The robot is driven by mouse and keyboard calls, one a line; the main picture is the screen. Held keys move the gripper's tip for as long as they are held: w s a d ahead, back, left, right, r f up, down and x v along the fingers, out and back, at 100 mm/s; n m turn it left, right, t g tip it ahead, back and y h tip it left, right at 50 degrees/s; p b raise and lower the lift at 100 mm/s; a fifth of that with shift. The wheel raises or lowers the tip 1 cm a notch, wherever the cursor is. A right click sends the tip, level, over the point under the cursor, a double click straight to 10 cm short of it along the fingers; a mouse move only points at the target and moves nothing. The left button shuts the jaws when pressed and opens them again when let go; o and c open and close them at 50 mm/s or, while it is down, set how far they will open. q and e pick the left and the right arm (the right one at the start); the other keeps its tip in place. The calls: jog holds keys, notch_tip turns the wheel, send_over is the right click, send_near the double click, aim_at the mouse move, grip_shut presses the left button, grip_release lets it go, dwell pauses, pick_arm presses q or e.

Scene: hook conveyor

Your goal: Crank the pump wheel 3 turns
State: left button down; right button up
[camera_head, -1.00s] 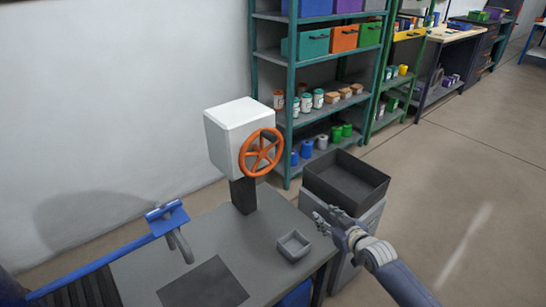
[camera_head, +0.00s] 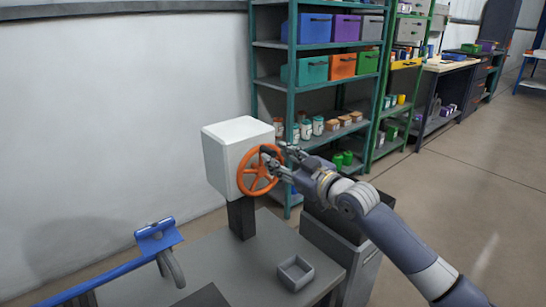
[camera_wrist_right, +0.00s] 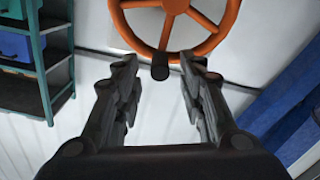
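The orange pump wheel (camera_head: 243,182) is a spoked wheel on the front of a white box (camera_head: 225,150) on a dark post. My right gripper (camera_head: 275,158) is at the wheel's upper right rim and hides part of it. In the right wrist view, the orange wheel (camera_wrist_right: 226,22) fills the top. A short dark knob (camera_wrist_right: 160,68) at its rim lies between the tips of my right gripper (camera_wrist_right: 160,62). The fingers are open, with a gap on both sides of the knob. My left gripper is out of view.
The grey table (camera_head: 225,262) under the post carries a small grey tray (camera_head: 296,273). A dark bin (camera_head: 340,228) stands right of the table. Teal shelves (camera_head: 290,90) stand behind.

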jog(key=shift+x, duration=1.45)
grip_shut()
